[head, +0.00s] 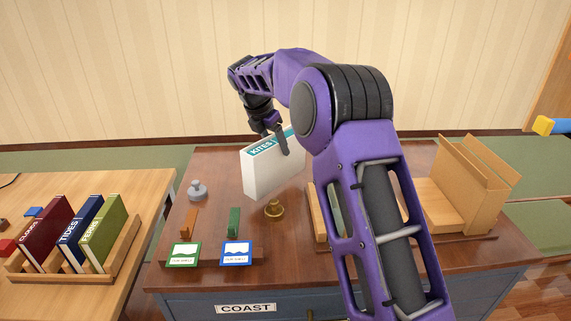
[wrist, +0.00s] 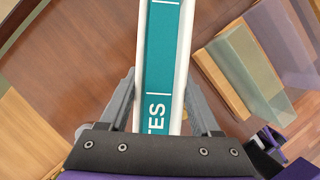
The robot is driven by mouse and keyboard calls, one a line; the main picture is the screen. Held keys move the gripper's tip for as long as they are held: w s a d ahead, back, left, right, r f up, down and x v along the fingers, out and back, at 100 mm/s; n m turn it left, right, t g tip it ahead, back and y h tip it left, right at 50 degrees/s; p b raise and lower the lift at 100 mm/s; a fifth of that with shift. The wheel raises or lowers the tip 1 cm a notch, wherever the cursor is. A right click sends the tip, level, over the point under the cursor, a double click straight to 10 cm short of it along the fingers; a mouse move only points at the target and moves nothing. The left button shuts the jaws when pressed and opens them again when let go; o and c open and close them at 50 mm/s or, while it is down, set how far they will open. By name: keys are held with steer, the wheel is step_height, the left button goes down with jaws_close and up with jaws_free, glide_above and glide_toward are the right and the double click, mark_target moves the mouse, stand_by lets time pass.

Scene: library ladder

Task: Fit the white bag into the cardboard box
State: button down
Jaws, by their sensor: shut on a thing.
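No white bag is visible in either view. My gripper (head: 278,136) is shut on a white book (head: 270,175) with a teal band lettered KITES, held above the brown table. In the wrist view the book (wrist: 163,60) stands between the two fingers of my gripper (wrist: 163,115).
A grey weight (head: 197,190), a brass piece (head: 274,209) and green (head: 184,254) and blue (head: 236,253) cards are on the brown table (head: 215,160). A rack (head: 125,250) on the left table holds three books, CLOUDS, TIDES and another. The back of the brown table is clear.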

steer(key=shift+w+f+b, duration=0.1)
steer(key=shift+f+b, duration=0.2)
steer(key=shift+f, duration=1.95)
steer(key=shift+c, duration=0.5)
jaws_free()
steer(key=shift+f, duration=0.1)
